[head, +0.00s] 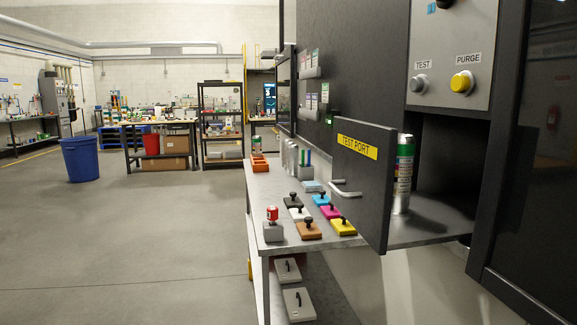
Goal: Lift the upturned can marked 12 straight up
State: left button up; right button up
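No number 12 can be read on any can from here. A tall can with a green upper part and a printed label (404,165) stands upright inside the opening behind the part-open TEST PORT door (361,185), which hides its left side. Several plain silver cans (291,157) stand at the back of the bench. I cannot tell which can is upturned. Neither of my grippers is in view.
The door juts out over the bench's right side. Floor to the left is clear up to a blue bin (80,160).

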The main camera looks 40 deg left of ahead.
aim_at(406, 147)
jog(key=u, duration=0.35)
jog(key=i, duration=0.3)
jog(key=u, duration=0.3)
jog(key=k, duration=0.85)
jog(key=u, duration=1.1)
jog(key=i, duration=1)
jog(key=z, duration=1)
jog(key=i, duration=0.5)
jog(key=z, duration=0.5)
